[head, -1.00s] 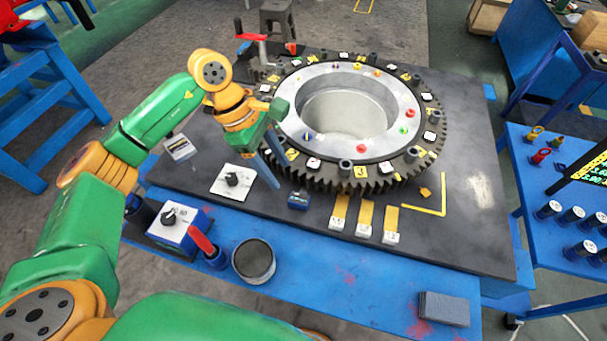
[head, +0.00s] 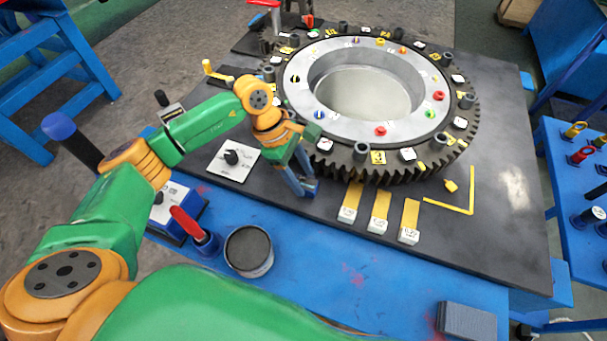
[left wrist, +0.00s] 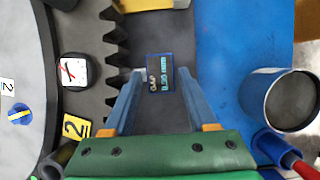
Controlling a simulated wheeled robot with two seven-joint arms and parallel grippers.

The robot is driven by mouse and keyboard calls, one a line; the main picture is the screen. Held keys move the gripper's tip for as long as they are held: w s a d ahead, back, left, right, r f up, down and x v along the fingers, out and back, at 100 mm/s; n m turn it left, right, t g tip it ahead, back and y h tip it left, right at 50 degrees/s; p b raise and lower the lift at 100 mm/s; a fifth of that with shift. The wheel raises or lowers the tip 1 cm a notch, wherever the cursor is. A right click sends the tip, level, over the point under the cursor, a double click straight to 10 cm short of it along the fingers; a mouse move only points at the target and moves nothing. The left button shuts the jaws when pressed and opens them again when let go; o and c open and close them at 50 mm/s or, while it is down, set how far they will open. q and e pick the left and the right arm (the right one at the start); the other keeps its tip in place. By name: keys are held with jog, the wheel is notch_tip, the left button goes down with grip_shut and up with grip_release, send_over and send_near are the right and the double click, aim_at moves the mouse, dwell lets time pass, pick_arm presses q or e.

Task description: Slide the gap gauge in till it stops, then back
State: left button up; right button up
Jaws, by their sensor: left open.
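The gap gauge (left wrist: 160,72) is a small dark blue-edged box with a lit display reading "GAP" and a value that looks like 0.55 mm. It sits on the dark plate in front of the toothed ring (head: 340,172). In the head view, the gauge (head: 314,185) is mostly hidden by my left gripper (head: 305,191). The left gripper points down at the gauge, fingers apart. In the left wrist view, the fingertips (left wrist: 162,78) lie on either side of the gauge; I cannot tell whether they touch it. My right gripper is not in view.
Three white blocks with yellow strips (head: 379,212) lie right of the gauge. A white card with a black knob (head: 232,157) lies to its left. A round can (head: 249,251) and a red-handled tool (head: 190,225) stand on the blue table edge (head: 320,270). Posts line the ring.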

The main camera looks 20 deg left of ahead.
pick_arm(q)
jog(key=shift+d+f, duration=0.25)
jog(key=shift+f, duration=0.35)
grip_shut()
jog(key=shift+r, duration=0.1)
dwell(0.9)
